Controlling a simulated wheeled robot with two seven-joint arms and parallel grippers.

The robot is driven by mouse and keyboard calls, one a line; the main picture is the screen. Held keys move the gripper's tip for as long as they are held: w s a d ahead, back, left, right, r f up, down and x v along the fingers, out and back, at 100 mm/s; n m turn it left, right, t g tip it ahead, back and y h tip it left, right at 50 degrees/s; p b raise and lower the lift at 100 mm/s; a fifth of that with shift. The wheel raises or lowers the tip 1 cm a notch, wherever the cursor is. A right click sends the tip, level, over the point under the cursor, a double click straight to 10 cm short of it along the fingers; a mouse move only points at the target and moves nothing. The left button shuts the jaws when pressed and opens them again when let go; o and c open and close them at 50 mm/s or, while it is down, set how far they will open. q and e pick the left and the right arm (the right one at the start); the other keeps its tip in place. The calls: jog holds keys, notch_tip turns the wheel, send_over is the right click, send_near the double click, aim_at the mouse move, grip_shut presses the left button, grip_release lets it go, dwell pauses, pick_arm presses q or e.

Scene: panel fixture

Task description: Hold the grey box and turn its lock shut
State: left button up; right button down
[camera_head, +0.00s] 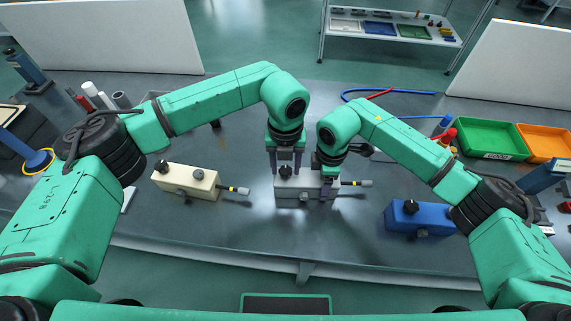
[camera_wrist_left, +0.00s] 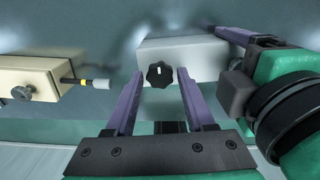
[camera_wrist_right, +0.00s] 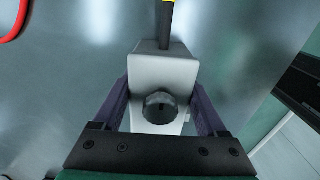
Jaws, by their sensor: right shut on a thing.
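The grey box (camera_head: 292,194) sits on the dark table in the middle of the head view. In the left wrist view, a black lobed knob with a white mark (camera_wrist_left: 160,74) is on the box (camera_wrist_left: 190,55). My left gripper (camera_head: 286,169) points down over the box's left part. Its open fingers (camera_wrist_left: 161,74) stand either side of the knob, with gaps. My right gripper (camera_head: 328,188) is shut on the box's right part. In the right wrist view, its fingers (camera_wrist_right: 161,100) flank the box (camera_wrist_right: 165,72), and a round grey knob (camera_wrist_right: 160,107) sits between them.
A cream box (camera_head: 183,181) stands to the left and a blue box (camera_head: 421,218) to the right. A dark rod with a yellow band (camera_head: 355,183) sticks out right of the grey box. Green (camera_head: 490,139) and orange (camera_head: 546,143) bins stand at the right. A blue hose (camera_head: 400,93) lies behind.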

pick_arm(q)
grip_shut()
jog(key=shift+m, duration=0.5)
jog(key=m, duration=0.4)
jog(key=shift+m, duration=0.3)
jog(key=m, duration=0.4)
jog(key=shift+m, duration=0.4)
jog(key=o, duration=0.5)
grip_release()
